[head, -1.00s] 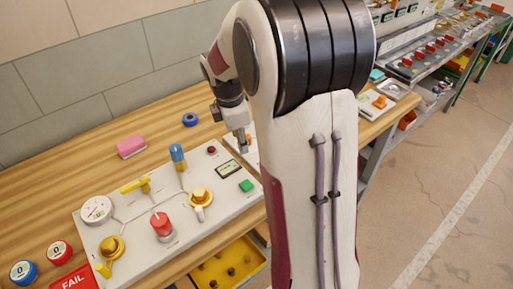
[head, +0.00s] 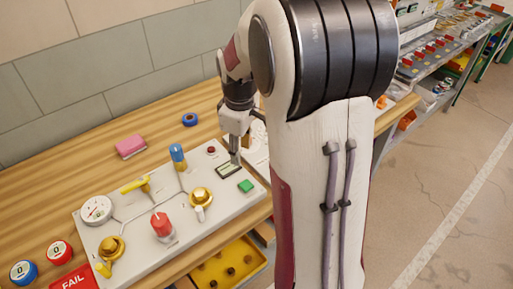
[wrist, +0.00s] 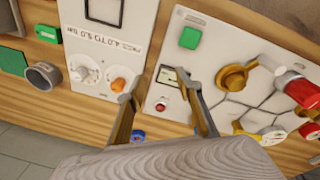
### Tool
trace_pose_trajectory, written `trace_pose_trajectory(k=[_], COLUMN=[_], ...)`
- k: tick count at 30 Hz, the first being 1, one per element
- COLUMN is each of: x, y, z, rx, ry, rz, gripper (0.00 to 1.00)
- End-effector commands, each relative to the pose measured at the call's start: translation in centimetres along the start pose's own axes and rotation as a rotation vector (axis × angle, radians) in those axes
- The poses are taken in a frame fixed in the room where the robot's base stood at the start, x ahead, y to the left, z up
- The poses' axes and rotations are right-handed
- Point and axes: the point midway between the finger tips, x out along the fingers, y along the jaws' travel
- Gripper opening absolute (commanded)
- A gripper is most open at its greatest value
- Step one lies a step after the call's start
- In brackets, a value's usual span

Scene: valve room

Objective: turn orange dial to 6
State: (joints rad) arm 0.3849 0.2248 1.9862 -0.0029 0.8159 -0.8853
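The orange dial (wrist: 118,85) shows in the wrist view as a small orange knob on a white panel (wrist: 108,48), right of a white round dial. My left finger's tip is close beside it; I cannot tell whether they touch. I cannot read which number the dial points to. The orange dial is hidden there by my arm.
The large grey panel (head: 140,240) carries a red knob (head: 162,226), yellow valves, a blue-topped handle (head: 177,154), a gauge and a green button (head: 246,186). A pink block (head: 131,146) and blue ring (head: 190,119) lie behind it. An open yellow drawer (head: 228,268) is below.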

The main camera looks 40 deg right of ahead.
Motion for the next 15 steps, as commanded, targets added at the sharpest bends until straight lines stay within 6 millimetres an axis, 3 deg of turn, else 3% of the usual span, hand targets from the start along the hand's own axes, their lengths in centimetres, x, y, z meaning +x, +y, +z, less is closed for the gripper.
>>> trace_pose_trajectory(k=[15], x=[-0.8], y=[-1.5], z=[1.3], rx=[0.433], ry=[0.043], rz=[-0.094], gripper=[0.35])
